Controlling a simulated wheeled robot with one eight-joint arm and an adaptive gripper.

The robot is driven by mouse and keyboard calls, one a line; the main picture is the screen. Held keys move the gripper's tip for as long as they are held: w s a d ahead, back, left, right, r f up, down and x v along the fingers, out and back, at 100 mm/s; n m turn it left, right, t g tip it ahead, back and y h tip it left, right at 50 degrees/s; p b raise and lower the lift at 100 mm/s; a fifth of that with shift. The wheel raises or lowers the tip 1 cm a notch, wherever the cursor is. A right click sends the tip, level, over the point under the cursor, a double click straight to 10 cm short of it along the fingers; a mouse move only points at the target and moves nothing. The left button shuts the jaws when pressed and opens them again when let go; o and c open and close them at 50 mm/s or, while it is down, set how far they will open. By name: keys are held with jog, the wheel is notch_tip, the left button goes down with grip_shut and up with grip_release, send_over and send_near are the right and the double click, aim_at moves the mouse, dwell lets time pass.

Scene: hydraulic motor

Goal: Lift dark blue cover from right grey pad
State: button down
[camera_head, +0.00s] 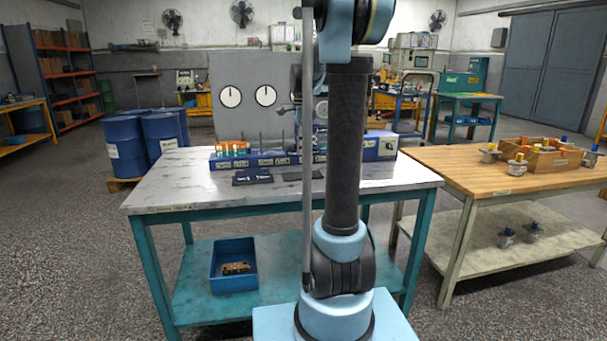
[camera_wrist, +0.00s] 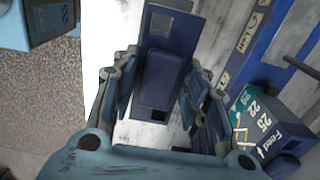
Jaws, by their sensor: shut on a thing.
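The dark blue cover (camera_wrist: 166,78) is in the middle of the wrist view, a long piece with a raised block and a square opening toward its far end. My gripper (camera_wrist: 160,88) has its jointed fingers on both sides of the block and is shut on it. The worktable top shows around the cover, and I cannot tell how high the cover is above it. In the head view a grey pad (camera_head: 303,175) lies at the front of the white-topped table (camera_head: 170,188). My arm hides the gripper and the cover there.
A long blue rack (camera_head: 262,159) stands behind the pad and also runs close along the right of the wrist view (camera_wrist: 252,38). A numbered box (camera_wrist: 262,125) is near my right fingers. A dark labelled pad (camera_head: 252,179) lies left of the grey one. The table's left side is clear.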

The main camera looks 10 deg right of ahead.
jog(key=shift+r, duration=2)
